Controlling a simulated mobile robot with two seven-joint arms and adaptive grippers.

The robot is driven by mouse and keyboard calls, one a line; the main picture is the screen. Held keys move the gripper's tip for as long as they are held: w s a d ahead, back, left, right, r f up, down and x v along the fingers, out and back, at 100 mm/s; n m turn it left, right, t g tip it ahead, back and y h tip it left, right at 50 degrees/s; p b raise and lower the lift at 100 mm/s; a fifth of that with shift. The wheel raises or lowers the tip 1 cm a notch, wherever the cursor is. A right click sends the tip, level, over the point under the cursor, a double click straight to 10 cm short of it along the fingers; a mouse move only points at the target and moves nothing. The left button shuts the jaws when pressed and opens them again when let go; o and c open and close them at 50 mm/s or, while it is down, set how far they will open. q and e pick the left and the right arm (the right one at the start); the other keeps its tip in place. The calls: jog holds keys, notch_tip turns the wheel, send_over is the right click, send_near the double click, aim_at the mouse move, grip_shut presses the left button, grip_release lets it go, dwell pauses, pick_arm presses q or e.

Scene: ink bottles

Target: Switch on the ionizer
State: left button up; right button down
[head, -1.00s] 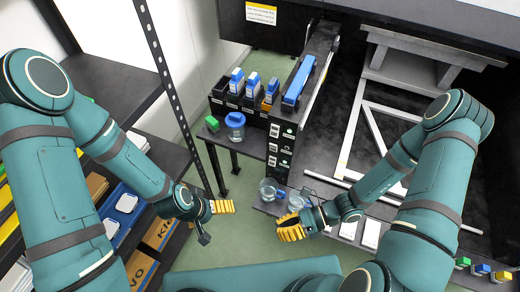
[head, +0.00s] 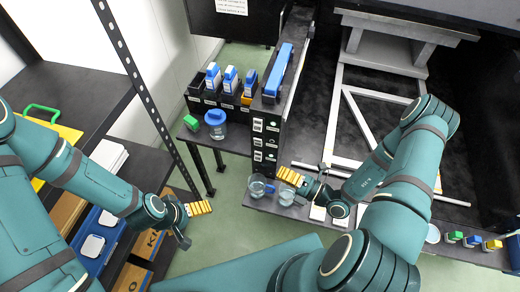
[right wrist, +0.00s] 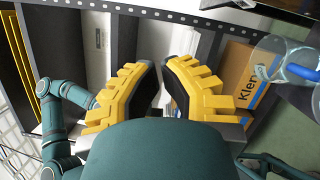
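A long blue bar-shaped device (head: 280,68) lies along the top of a black unit in the head view; I cannot tell whether it is the ionizer. Below it, a black panel (head: 258,142) carries several small white labels or switches, too small to read. My right gripper (head: 290,177) has yellow fingers and is just below and right of this panel, near two glass beakers. In the right wrist view its fingers (right wrist: 163,78) are apart with nothing between them. My left gripper (head: 198,208) is low at the left, over the floor, apart from the panel; its finger gap is unclear.
Two glass beakers (head: 259,187) stand on the low black shelf by my right gripper. A blue-lidded jar (head: 215,123) and blue-capped ink bottles (head: 230,78) in black bins stand left of the panel. A dark shelving rack fills the left side. Green floor is open between.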

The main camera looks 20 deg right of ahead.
aim_at(259, 144)
jog(key=shift+w+a+r+b, duration=0.35)
jog(key=shift+w+a, duration=0.4)
jog(key=shift+w, duration=1)
jog(key=shift+w+a+r+b, duration=0.3)
jog(key=shift+w+a, duration=0.5)
jog(key=shift+w, duration=0.95)
jog(key=shift+w+a+r+b, duration=0.2)
jog(key=shift+w+a+r, duration=0.4)
jog(key=shift+w, duration=1.15)
jog(key=shift+a+f, duration=0.15)
jog(key=m+p, duration=0.1)
jog(key=w+r+m+p, duration=0.1)
jog(key=shift+d+p, duration=0.3)
jog(key=shift+p, duration=0.1)
jog(key=shift+f, duration=0.25)
jog(key=shift+s, duration=0.1)
